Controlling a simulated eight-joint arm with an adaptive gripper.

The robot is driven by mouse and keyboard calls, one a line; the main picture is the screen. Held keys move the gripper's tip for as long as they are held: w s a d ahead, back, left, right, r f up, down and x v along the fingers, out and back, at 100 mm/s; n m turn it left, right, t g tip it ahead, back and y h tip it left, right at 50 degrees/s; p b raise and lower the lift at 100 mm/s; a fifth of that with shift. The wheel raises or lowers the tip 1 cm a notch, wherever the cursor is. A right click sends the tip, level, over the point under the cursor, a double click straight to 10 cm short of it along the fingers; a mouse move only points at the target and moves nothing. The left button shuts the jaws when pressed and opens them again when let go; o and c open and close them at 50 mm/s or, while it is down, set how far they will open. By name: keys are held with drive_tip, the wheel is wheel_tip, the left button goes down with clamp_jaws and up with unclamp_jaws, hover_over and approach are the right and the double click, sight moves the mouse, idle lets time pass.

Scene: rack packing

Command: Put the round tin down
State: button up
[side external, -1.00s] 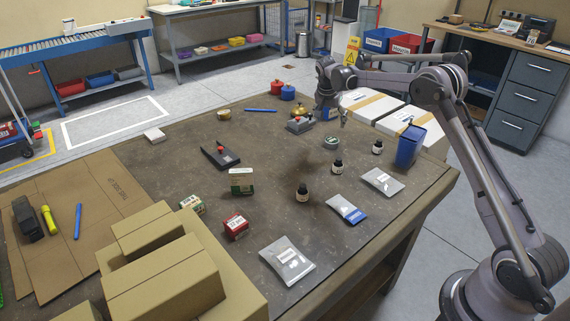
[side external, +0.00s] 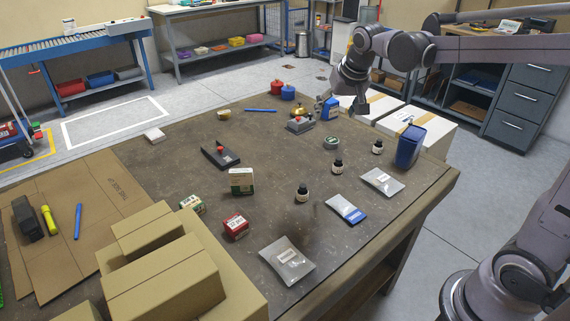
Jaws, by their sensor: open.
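A round tin (side external: 331,142) with a green rim and pale lid rests flat on the brown worktable (side external: 270,195), toward its far right part. My gripper (side external: 359,109) is open and empty. It hangs in the air above and to the right of the tin in the side view, apart from it. Another small round, gold-coloured tin (side external: 224,114) stands farther left near the table's far edge.
A blue bin (side external: 409,146) stands at the right edge. Small boxes (side external: 236,226) and cartons (side external: 165,278) are at the front left. The table's middle has free room.

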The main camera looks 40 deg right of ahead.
drive_tip(key=s+a+f+n+t+y, duration=0.1)
drive_tip(key=s+a+f+n, duration=0.2)
drive_tip(key=s, duration=0.6)
drive_tip(key=s+a+f+n+t+y, duration=0.1)
drive_tip(key=s+a+f+n, duration=0.1)
drive_tip(key=s+a, duration=0.4)
drive_tip(key=s+n, duration=0.1)
drive_tip(key=s, duration=0.2)
drive_tip(key=shift+a+f, duration=0.15)
drive_tip(key=shift+f, duration=0.25)
